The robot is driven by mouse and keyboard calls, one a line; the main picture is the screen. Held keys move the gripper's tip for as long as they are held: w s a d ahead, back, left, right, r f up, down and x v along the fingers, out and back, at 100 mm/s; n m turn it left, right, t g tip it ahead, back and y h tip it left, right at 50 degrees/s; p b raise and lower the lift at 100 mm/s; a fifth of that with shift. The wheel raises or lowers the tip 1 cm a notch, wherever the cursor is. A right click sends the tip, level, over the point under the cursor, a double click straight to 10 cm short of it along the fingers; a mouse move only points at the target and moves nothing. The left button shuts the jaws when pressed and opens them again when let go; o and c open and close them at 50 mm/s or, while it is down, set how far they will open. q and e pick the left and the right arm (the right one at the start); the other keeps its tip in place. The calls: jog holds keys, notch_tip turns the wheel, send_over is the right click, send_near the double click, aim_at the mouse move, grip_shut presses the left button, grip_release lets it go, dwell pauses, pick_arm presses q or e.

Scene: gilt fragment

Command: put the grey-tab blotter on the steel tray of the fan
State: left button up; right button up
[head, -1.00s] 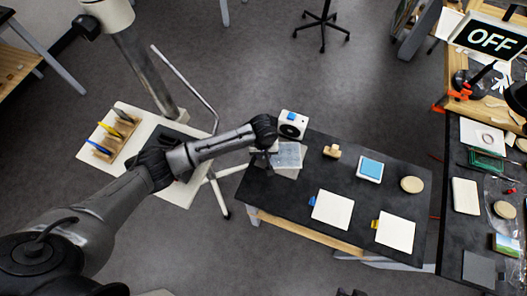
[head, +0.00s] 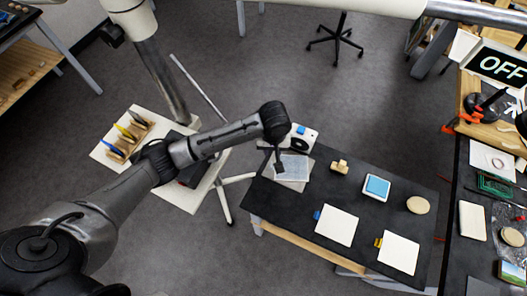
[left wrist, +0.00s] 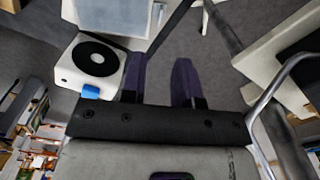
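The fan (head: 303,136) is a white box with a black round opening, at the far left end of the black table. It also shows in the left wrist view (left wrist: 92,62), with a blue part on its edge. A pale grey, translucent-looking tray (head: 293,172) lies in front of the fan. My left gripper (head: 279,168) is over the tray's left part and hides some of it. In the left wrist view its two fingers (left wrist: 161,82) stand apart with nothing between them. I cannot make out a grey-tab blotter. My right gripper is not in view.
A blue-tab white sheet (head: 337,226) and a yellow-tab one (head: 398,252) lie at the table's front. A wooden stamp (head: 340,167), a blue-topped pad (head: 377,187) and a round disc (head: 418,205) lie behind them. A white side table (head: 190,198) stands left.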

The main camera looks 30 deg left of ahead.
pick_arm(q)
jog(key=shift+r, duration=0.2)
jog(key=s+d+f+m+t+h, duration=0.1)
jog(key=s+d+f+m, duration=0.2)
jog(key=s, duration=0.4)
jog(key=s+d+f+m+t+h, duration=0.1)
jog(key=s+d+f+m, duration=0.15)
jog(key=s, duration=0.35)
jog(key=s+a+r+m+y, duration=0.1)
jog(key=s+a, duration=0.2)
jog(key=s, duration=0.4)
jog(key=s+a+r+m+t, duration=0.1)
jog(key=s+a, duration=0.3)
jog(key=s, duration=0.4)
jog(key=shift+a+r+m+t+y, duration=0.2)
jog(key=shift+m+t+y, duration=0.1)
jog(key=shift+m+y, duration=0.1)
jog(key=shift+d, duration=0.1)
dwell(0.4)
